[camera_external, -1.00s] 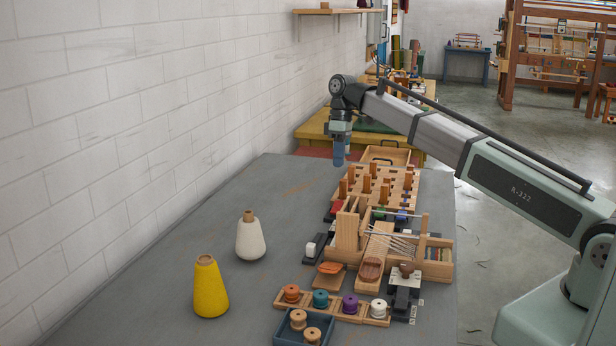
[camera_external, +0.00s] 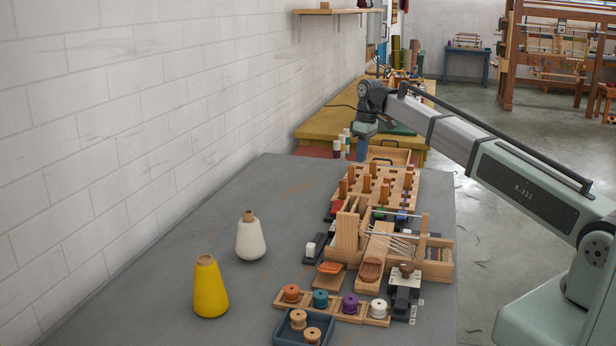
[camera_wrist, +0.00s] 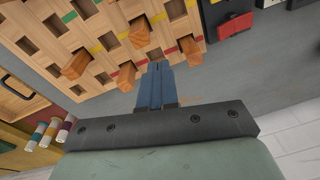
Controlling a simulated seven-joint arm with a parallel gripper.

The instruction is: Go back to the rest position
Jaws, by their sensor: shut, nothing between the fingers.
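My gripper (camera_external: 363,152) is shut and empty, pointing down above the far end of the grey table, near the back of the wooden peg board (camera_external: 384,185). In the wrist view its blue fingers (camera_wrist: 156,84) are pressed together, with nothing between them. The peg board (camera_wrist: 108,32) shows beyond the fingertips there, with several orange-brown pegs standing in its holes. The fingers appear apart from the board.
A yellow cone (camera_external: 210,289) and a white cone (camera_external: 250,238) stand on the left of the table (camera_external: 150,300). A wooden loom frame (camera_external: 347,228), a spool rack (camera_external: 335,312) and a blue tray (camera_external: 277,335) fill the right. The brick wall (camera_external: 120,110) borders the left.

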